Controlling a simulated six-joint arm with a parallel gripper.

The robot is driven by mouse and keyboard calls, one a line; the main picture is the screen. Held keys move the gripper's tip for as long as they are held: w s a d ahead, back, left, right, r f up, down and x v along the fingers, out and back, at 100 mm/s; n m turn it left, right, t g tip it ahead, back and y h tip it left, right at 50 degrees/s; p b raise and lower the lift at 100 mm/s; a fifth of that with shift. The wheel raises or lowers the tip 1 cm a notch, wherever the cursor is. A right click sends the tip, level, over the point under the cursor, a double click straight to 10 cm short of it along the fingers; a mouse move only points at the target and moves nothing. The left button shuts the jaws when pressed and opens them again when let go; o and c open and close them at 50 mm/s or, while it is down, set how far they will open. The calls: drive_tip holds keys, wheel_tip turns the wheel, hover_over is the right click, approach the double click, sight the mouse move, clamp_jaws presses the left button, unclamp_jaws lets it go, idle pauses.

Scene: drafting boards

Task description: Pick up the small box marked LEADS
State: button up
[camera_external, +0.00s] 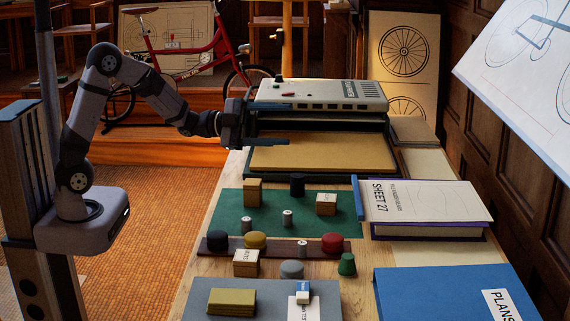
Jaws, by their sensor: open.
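Two small wooden boxes have white labelled tops. One (326,207) stands at the right of the green mat (228,215); the other (246,268) stands nearer the camera, by the dark strip. The lettering is too small to tell surely which one reads LEADS. A plain-looking wooden block (253,192) stands at the mat's back left. My gripper (282,123) is open and empty, with its fingers pointing right. In the picture it overlaps the front of the grey machine, above and behind the mat and boxes. I cannot tell its exact distance from the machine.
The grey machine (318,93) stands at the back over a tan board (318,153). Dark, red, yellow and green knob-like pieces and small grey cylinders crowd the dark strip (285,254). A SHEET 27 book (425,203) and a blue PLANS folder (430,295) lie at right.

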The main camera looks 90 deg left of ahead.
drive_tip(key=s+m+h, duration=0.1)
drive_tip(key=s+h, duration=0.1)
drive_tip(key=n+y+b, duration=0.3)
drive_tip(key=n, duration=0.4)
hover_over(252, 181)
drive_tip(key=s, duration=0.1)
drive_tip(key=f, duration=1.1)
drive_tip(key=shift+s, duration=0.2)
drive_tip(key=s+f+n, duration=0.2)
drive_tip(key=s+f+n+y+b, duration=0.1)
drive_tip(key=s+f+n, duration=0.1)
drive_tip(key=s+f+n+y+b, duration=0.1)
drive_tip(key=f+n, duration=0.2)
drive_tip(key=shift+s+a, duration=0.25)
drive_tip(key=shift+s, duration=0.15)
drive_tip(key=shift+w+d+f+b, duration=0.15)
drive_tip(key=shift+w+b, duration=0.3)
drive_tip(key=shift+w, duration=0.35)
drive_tip(key=shift+w+r, duration=0.2)
drive_tip(key=shift+w, duration=0.4)
drive_tip(key=shift+w+d, duration=0.15)
drive_tip(key=shift+w, duration=1)
drive_tip(key=shift+w+d, duration=0.1)
drive_tip(key=shift+w, duration=1.05)
drive_tip(key=c, duration=1.2)
